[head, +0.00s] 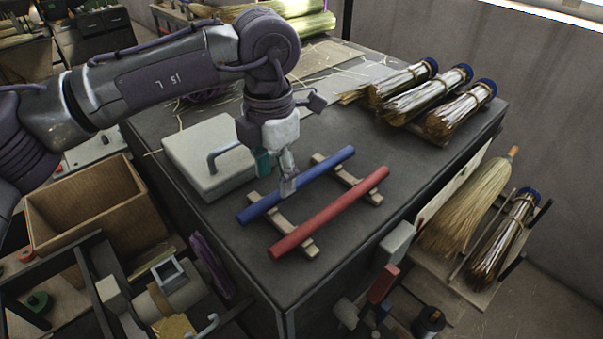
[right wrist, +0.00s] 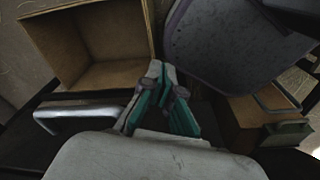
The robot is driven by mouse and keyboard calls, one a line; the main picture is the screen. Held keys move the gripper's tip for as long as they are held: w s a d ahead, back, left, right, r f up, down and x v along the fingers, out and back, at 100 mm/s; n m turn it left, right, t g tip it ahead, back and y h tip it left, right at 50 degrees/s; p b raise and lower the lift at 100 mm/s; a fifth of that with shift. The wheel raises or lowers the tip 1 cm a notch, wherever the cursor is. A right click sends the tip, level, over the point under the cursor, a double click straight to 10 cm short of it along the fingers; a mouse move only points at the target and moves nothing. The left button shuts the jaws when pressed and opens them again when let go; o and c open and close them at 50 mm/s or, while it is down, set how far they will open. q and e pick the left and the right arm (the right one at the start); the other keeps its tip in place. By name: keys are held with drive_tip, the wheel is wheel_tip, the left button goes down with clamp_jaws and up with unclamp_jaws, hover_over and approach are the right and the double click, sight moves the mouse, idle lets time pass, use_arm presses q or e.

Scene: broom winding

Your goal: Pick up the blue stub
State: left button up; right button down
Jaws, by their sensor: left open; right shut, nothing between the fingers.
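The blue stub (head: 318,171) is a blue rod lying across two small wooden rests (head: 345,180) on the dark worktable. A red stub (head: 330,213) lies parallel to it on the same rests, nearer the table's front right edge. My left gripper (head: 288,188) points down at the middle of the blue stub, and its fingertips hide a short part of the rod. It is open; I cannot tell if the fingers touch the stub. My right gripper (right wrist: 160,118) shows in the right wrist view, shut and empty, away from the stubs.
Several blue-capped broom bundles (head: 430,95) lie at the back right of the table (head: 245,240). A wooden crate (head: 95,215) is at the left.

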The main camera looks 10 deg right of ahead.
sight(277, 192)
use_arm(q)
wheel_tip(277, 192, down, 3)
drive_tip(key=shift+s+f+p, duration=0.1)
drive_tip(key=shift+p, duration=0.75)
drive_tip(key=shift+f, duration=0.25)
drive_tip(key=shift+d, duration=0.1)
drive_tip(key=c, duration=0.7)
drive_tip(key=shift+c, duration=1.4)
clamp_jaws()
use_arm(e)
drive_tip(key=shift+s+d+r, duration=0.1)
drive_tip(key=shift+s+r, duration=0.2)
drive_tip(key=shift+r, duration=0.3)
drive_tip(key=shift+s+r, duration=0.3)
drive_tip(key=shift+r, duration=0.3)
